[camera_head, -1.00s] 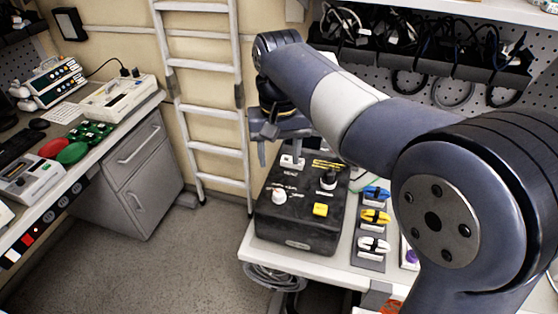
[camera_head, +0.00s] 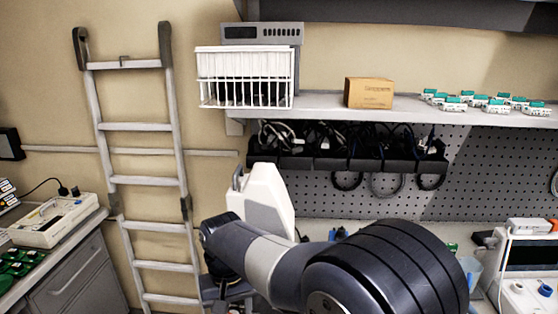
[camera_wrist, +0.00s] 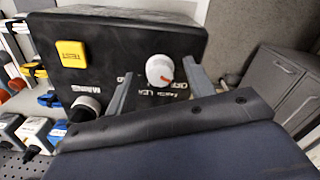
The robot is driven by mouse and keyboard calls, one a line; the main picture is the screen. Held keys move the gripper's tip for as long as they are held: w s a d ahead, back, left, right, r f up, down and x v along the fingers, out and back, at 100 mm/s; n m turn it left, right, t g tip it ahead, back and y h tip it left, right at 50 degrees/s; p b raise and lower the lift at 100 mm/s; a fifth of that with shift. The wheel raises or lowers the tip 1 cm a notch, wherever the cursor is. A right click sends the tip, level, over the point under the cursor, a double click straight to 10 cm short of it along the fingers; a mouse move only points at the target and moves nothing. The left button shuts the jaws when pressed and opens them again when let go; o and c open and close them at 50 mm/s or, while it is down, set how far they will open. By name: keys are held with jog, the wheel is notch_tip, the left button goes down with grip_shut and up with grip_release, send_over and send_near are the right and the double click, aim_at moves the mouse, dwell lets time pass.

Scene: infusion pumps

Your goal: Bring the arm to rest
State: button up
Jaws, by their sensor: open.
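My arm (camera_head: 275,262) reaches forward from the lower right in the head view, bent at a large joint. Its wrist end is low in the picture, in front of the ladder's right side, and the fingertips are not clear there. In the wrist view my gripper (camera_wrist: 158,74) is open, its two grey fingers apart with nothing held.
A ladder (camera_head: 140,182) leans on the wall at left. A shelf (camera_head: 420,108) with a carton (camera_head: 369,92) and a white wire basket (camera_head: 245,78) runs above the arm. A black cable holder (camera_head: 340,160) hangs below it. A white device (camera_head: 262,200) stands behind the arm.

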jog(key=shift+m, duration=0.3)
dwell(0.4)
